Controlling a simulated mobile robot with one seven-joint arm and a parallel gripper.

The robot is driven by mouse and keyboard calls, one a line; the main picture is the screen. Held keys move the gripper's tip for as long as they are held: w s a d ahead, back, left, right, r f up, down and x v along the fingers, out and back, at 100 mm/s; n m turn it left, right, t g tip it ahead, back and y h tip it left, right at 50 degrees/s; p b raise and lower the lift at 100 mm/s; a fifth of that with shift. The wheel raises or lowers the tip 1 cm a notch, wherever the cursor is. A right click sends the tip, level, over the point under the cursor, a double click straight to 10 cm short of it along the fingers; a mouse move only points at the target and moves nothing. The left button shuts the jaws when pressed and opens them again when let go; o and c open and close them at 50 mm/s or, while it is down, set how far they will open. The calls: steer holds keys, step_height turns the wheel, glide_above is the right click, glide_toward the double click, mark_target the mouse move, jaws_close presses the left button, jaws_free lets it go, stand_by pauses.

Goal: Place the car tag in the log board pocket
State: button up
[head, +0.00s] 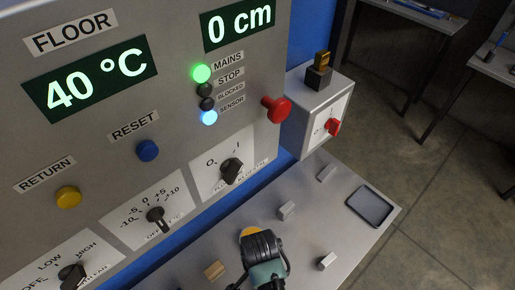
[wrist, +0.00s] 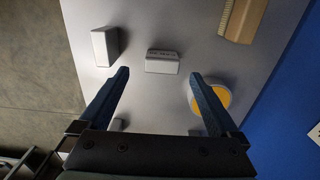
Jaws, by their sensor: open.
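My gripper (head: 262,248) is over the grey shelf (head: 340,240) in the head view. In the wrist view my gripper (wrist: 161,80) has its two blue fingers wide apart with nothing between them. A small grey block with printed lettering (wrist: 162,62) lies just beyond the fingertips, roughly centred between them. A plain pale block (wrist: 104,46) lies to its left. A yellow disc with a pale rim (wrist: 208,97) is partly hidden behind the right finger. I cannot tell which of these is the car tag. No log board pocket can be made out.
A dark shallow tray (head: 371,207) lies near the shelf's right end. The control panel (head: 110,130) and a box with a red switch (head: 318,112) stand behind. Open floor (head: 450,170) is at right.

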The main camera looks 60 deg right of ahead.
steer(key=f, duration=0.3)
steer(key=shift+w+a+f, duration=0.2)
steer(key=shift+a+f, duration=0.05)
steer(key=shift+a, duration=0.15)
steer(key=shift+f, duration=0.6)
steer(key=shift+c, duration=0.3)
jaws_close()
